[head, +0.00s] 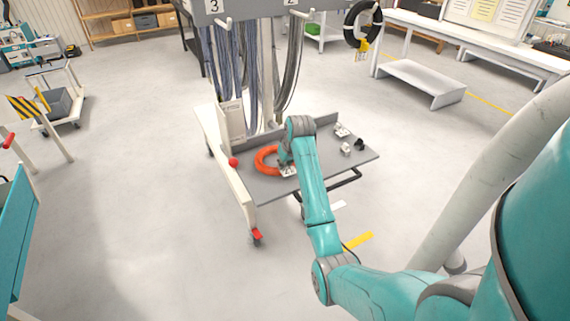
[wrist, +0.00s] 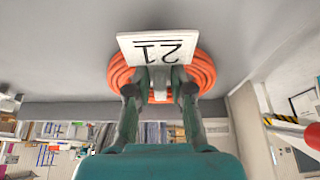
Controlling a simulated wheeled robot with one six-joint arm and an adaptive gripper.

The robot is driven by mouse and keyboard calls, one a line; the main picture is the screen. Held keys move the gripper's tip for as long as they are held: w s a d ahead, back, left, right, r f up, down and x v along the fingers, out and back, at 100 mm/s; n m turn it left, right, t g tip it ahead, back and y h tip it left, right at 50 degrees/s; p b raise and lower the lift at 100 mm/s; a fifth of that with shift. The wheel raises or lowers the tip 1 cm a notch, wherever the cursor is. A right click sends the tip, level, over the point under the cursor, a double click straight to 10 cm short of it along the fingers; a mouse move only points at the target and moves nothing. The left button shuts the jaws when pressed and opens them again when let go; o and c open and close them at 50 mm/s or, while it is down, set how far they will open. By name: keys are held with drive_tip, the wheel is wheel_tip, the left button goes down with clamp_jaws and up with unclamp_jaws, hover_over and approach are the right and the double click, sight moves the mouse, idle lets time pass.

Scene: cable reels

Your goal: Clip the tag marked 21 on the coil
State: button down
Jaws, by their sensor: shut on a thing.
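The orange coil (head: 262,160) lies on the grey shelf (head: 262,190) of a cart, left of my gripper (head: 288,163). The white tag marked 21 (wrist: 157,47) shows in the wrist view, its number upside down. My gripper (wrist: 160,88) is shut on the tag's near side, on what looks like its clip part. The tag overlaps the orange coil (wrist: 203,72) in that view and covers its middle. It shows as a small pale piece (head: 288,171) at the coil's right side in the head view. I cannot tell whether the tag is clipped around the coil.
Small pale pieces (head: 346,149) and a black piece (head: 359,144) lie on the shelf's right side. A red knob (head: 233,162) sits at its left edge. Cables (head: 250,70) hang behind. A black coil (head: 362,22) with a yellow tag (head: 362,46) hangs at the back right.

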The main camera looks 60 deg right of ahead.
drive_tip(key=shift+s+a+f, duration=0.15)
drive_tip(key=shift+s+f, duration=0.05)
drive_tip(key=shift+f, duration=0.65)
drive_tip(key=c, duration=1)
unclamp_jaws()
drive_tip(key=shift+f, duration=0.15)
drive_tip(key=shift+o, duration=0.2)
drive_tip(key=shift+w, duration=0.1)
drive_tip(key=shift+r, duration=0.25)
drive_tip(key=o, duration=0.6)
drive_tip(key=shift+w, duration=0.1)
drive_tip(key=shift+r, duration=0.2)
drive_tip(key=shift+r, duration=3.4)
